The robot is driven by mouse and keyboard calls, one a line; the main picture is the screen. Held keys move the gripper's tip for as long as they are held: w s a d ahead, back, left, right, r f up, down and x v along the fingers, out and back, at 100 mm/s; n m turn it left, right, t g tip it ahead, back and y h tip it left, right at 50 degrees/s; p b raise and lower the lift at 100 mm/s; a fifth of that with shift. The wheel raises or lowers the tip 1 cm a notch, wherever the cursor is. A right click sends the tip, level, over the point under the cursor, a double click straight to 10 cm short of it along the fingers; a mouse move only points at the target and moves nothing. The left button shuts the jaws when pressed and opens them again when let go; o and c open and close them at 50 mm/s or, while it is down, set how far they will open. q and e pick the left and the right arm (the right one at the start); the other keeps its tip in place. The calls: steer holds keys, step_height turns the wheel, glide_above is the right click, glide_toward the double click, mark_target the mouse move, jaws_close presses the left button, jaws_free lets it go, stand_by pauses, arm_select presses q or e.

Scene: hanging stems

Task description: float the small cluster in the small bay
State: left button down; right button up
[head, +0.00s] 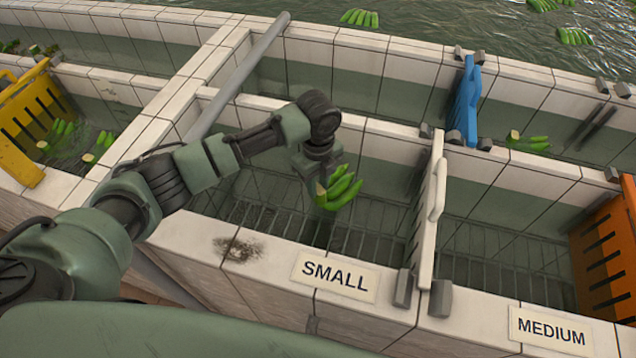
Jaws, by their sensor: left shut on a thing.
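A small cluster of green bananas (343,188) hangs from my left gripper (322,178), which is shut on its pale cut stem end. My left arm reaches in from the left over the small bay (270,208), the tiled basin behind the SMALL label (335,275). The cluster is over this bay, in front of its far wall. I cannot tell whether its lower tips touch the water. My right gripper is not in view.
A white gate (430,205) parts this bay from the MEDIUM bay (500,250). A blue gate (466,100), an orange gate (607,260) and a yellow gate (28,115) stand around. Another cluster (528,142) floats in the back channel. A grey pipe (238,78) crosses the walls.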

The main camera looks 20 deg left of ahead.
arm_select(q)
step_height(320, 180, down, 5)
steer(key=b, duration=0.4)
steer(key=shift+f, duration=0.3)
steer(key=shift+f+b, duration=0.7)
steer(key=shift+f, duration=0.7)
steer(key=shift+f+b, duration=0.45)
steer(key=shift+f, duration=0.55)
steer(key=c, duration=1.1)
jaws_free()
steer(key=shift+s, duration=0.1)
